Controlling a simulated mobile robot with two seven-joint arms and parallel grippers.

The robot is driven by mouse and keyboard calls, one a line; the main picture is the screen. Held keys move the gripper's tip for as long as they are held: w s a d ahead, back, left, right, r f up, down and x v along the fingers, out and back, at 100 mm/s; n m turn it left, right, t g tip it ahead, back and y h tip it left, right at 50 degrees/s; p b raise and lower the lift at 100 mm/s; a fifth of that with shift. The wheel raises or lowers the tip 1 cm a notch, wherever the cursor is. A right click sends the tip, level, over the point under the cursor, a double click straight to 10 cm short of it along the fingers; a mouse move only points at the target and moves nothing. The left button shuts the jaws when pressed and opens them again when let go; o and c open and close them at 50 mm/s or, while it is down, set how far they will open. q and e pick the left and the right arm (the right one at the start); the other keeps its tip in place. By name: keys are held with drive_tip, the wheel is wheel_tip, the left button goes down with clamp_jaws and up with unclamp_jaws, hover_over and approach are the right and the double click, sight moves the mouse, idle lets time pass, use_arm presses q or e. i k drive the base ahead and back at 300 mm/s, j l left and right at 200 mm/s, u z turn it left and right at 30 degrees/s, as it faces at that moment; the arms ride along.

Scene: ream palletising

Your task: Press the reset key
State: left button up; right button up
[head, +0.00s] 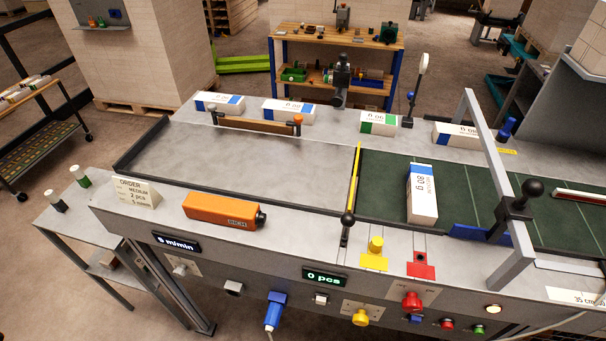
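A small pale square key (320,298) sits on the front panel just below the green-lit counter display (324,277), which reads "0 pcs". A second pale key (233,288) is further left on the panel, below the speed display (177,242), which reads in m/min. A small blue button (415,319) sits below the red mushroom button (412,301). No label that I can read says which of these is the reset key. Neither of my grippers shows in the head view, so nothing of mine is seen touching a key.
A blue-and-white ream (422,195) lies on the green belt (384,190). The grey tray (240,165) is bare.

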sight(413, 319)
drive_tip(key=z, duration=1)
drive_tip(key=l+u, duration=0.7)
drive_tip(key=l, duration=0.25)
